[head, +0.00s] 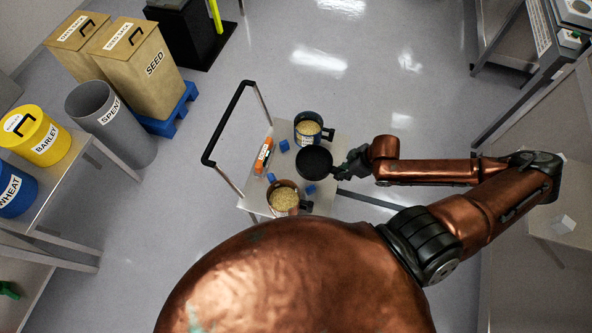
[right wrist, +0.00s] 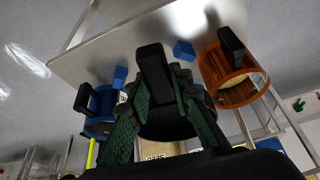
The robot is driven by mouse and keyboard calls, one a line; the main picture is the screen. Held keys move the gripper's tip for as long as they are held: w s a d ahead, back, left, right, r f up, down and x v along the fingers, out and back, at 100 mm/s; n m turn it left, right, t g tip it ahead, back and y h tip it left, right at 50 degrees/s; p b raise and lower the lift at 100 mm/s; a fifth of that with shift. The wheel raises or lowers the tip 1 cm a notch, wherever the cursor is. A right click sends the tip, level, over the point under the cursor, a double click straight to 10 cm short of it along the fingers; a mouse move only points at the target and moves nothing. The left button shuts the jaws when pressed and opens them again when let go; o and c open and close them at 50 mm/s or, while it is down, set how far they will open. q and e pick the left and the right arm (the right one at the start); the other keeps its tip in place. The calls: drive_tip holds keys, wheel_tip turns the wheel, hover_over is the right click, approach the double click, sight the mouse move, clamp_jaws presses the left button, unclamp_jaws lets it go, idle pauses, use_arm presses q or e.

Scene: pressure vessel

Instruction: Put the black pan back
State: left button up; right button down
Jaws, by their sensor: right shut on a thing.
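The black pan (head: 314,161) is over the middle of the trolley top, between two pots of grain. I cannot tell whether it touches the top. My right gripper (head: 347,165) reaches in from the right and is shut on the pan's handle. In the right wrist view the dark handle (right wrist: 153,72) stands between the green-padded fingers (right wrist: 160,118), and the fingers hide part of the pan. My left gripper is not in view.
The trolley (head: 252,203) carries a dark blue pot (head: 311,127), a brown pot (head: 284,200), small blue blocks (head: 310,189) and an orange item (head: 263,156). Its black push handle (head: 228,119) rises at the left. A grey bin (head: 108,122) stands farther left.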

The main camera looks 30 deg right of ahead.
drive_tip(key=shift+n+y, duration=0.3)
drive_tip(key=shift+n, duration=0.6)
drive_tip(key=s, duration=0.1)
drive_tip(key=s+d+f, duration=0.1)
drive_tip(key=s+f+b, duration=0.1)
drive_tip(key=shift+s+d, duration=0.3)
drive_tip(key=w+a+f+b, duration=0.1)
drive_tip(key=w+f, duration=0.1)
drive_tip(key=w, duration=0.2)
drive_tip(key=w+a+f+b, duration=0.1)
drive_tip(key=w+f+b, duration=0.1)
drive_tip(key=w+f, duration=0.1)
drive_tip(key=w+f+b, duration=0.1)
drive_tip(key=w+f, duration=0.2)
drive_tip(key=w, duration=0.1)
drive_tip(key=shift+w+a+f+b, duration=0.1)
drive_tip(key=shift+w+a+b, duration=0.25)
drive_tip(key=shift+a+b, duration=0.05)
drive_tip(key=shift+w+a+f, duration=0.1)
drive_tip(key=shift+w+f, duration=0.4)
drive_tip(key=shift+f, duration=0.05)
wheel_tip(320, 180, down, 4)
drive_tip(key=shift+w+r+b, duration=0.15)
drive_tip(key=shift+r+b, duration=0.05)
drive_tip(key=shift+b, duration=0.45)
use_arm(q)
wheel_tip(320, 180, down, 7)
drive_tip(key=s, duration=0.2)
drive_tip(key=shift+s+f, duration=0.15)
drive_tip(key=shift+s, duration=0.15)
